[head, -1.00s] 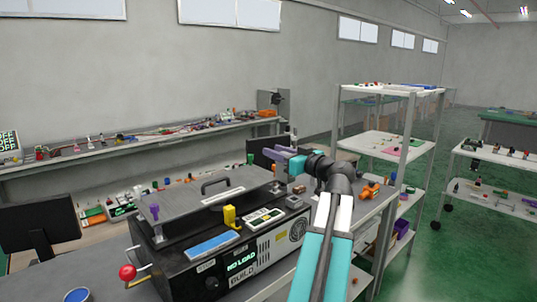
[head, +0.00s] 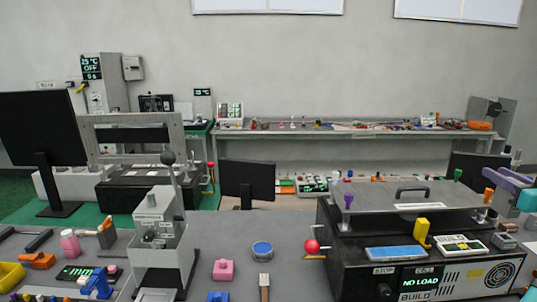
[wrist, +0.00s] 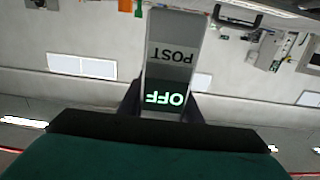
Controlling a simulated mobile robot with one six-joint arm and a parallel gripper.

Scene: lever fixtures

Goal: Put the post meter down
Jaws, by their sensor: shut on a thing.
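The post meter (wrist: 173,60) is a grey box with a dark "POST" label and a lit green "OFF" display, upside down in the wrist view. My gripper (wrist: 163,100) is shut on it, with a dark finger on each side. In the head view my gripper (head: 512,180) shows only in part at the right edge, as purple fingers above the right end of the black machine.
The black "NO LOAD" machine (head: 345,265) stands on the grey bench, with a red-knobbed lever (head: 312,246) at its left. A grey lever fixture (head: 160,235), a blue-topped tin (head: 262,249) and a pink block (head: 223,270) stand left of it. Bare bench (head: 215,232) shows between.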

